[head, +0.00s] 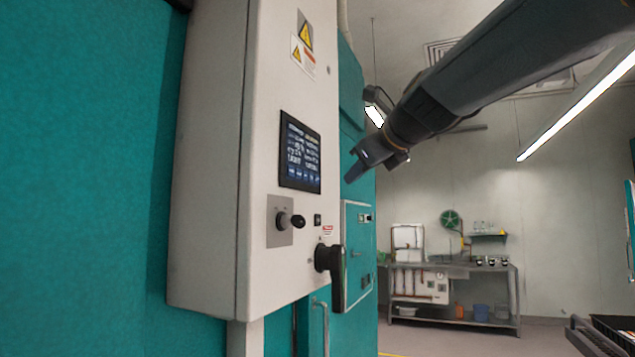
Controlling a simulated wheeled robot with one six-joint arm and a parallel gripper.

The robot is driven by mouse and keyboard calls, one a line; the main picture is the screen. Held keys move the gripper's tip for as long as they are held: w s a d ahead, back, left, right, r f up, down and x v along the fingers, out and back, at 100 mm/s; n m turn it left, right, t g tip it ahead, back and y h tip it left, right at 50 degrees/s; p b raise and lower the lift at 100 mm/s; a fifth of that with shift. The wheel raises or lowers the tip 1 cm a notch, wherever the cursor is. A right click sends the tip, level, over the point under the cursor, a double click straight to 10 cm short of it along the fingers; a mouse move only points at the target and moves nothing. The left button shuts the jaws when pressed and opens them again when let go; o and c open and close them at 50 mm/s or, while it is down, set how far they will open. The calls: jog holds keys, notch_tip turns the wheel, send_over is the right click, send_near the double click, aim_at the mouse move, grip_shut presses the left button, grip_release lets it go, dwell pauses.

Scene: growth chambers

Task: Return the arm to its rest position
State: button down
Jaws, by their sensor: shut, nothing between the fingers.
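My arm (490,62) reaches in from the upper right of the head view. My gripper (355,172) is at its end, left of the wrist, pointing down and to the left. Its fingers are shut with nothing between them. It hangs in the air just right of the white control box (215,170) in the picture. I see no contact with the box or the teal chamber wall behind it. The depth gap to them is hard to judge.
The box carries a screen (300,152), a black selector handle (291,220) and a larger black handle (337,275). A workbench (455,270) stands at the back wall. A dark rack (610,335) is at lower right. Open floor lies between.

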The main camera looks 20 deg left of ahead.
dwell(0.3)
jog(key=d+f+n+g+h+b, duration=0.1)
jog(key=d+f+n+h, duration=0.15)
jog(key=d+f, duration=0.65)
jog(key=d+f+n+g+h, duration=0.2)
jog(key=d+f+n, duration=0.2)
jog(key=f, duration=1.2)
jog(key=d+f+n+g+h+b, duration=0.15)
jog(key=d+f+n, duration=0.35)
jog(key=f, duration=0.7)
jog(key=s+d+f+n+g+h, duration=0.2)
jog(key=s+d+f+n, duration=0.3)
jog(key=s+d+f, duration=0.4)
jog(key=s+d+f+n+g+h+b, duration=0.1)
jog(key=s+d+f+n+g, duration=0.2)
jog(key=s+f, duration=1.1)
jog(key=d+f+n, duration=0.2)
jog(key=d, duration=0.3)
jog(key=shift+s+d+h, duration=0.3)
jog(key=shift+d+h, duration=0.1)
jog(key=shift+n, duration=0.25)
